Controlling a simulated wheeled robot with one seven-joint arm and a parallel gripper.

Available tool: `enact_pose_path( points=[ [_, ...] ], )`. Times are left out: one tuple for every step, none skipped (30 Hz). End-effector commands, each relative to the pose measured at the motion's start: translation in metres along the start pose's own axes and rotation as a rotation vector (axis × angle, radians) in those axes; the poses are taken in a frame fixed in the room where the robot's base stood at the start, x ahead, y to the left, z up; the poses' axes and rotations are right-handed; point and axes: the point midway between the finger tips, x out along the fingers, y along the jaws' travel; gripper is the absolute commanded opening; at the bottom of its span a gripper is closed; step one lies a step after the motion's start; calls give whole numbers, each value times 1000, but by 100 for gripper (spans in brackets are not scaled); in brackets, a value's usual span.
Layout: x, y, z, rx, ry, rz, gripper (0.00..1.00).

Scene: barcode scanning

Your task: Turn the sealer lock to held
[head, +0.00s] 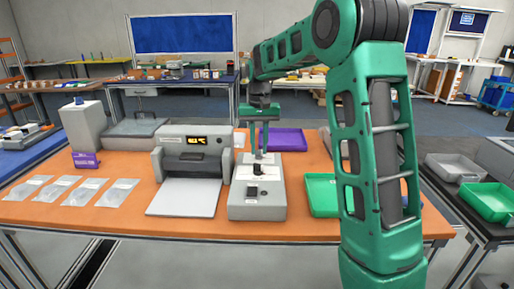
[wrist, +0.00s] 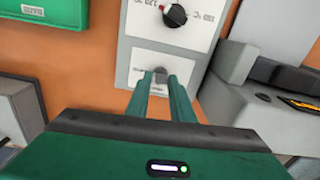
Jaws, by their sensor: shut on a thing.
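A grey control box (head: 257,205) stands on the orange table and bears two knobs. My gripper (head: 259,153) points down over the far part of the box. In the wrist view my green fingers (wrist: 161,80) are shut on a small grey knob (wrist: 161,72) on a white labelled panel (wrist: 140,62). The fingers hide part of this knob, and its label is too small to read. A black knob with a red mark (wrist: 174,15) sits on the other panel, apart from my fingers; it also shows in the head view (head: 252,191).
A grey machine with a lit display (head: 190,160) stands close left of the box. A purple tray (head: 288,140) lies behind and a green tray (head: 322,195) to the right. Several clear pouches (head: 72,190) lie at the left.

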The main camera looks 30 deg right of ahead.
Motion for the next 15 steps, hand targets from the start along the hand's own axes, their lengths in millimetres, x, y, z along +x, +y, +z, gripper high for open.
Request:
enact_pose_path(
  points=[
    [-3,-1,-3,18,12,-4,0],
    [-3,-1,-3,30,12,-4,0],
    [-3,-1,-3,43,12,-4,0],
    [-3,-1,-3,51,12,-4,0],
    [-3,-1,-3,59,12,-4,0],
    [-3,-1,-3,68,12,-4,0],
    [-3,-1,-3,73,12,-4,0],
    [-3,-1,-3,77,12,-4,0],
    [-3,-1,-3,81,12,-4,0],
    [-3,-1,-3,84,13,-4,0],
    [-3,-1,-3,86,13,-4,0],
    [-3,-1,-3,88,13,-5,0],
    [-3,-2,-3,89,13,-5,0],
    [-3,-2,-3,90,13,-5,0],
    [-3,-2,-3,90,13,-5,0]
  ],
)
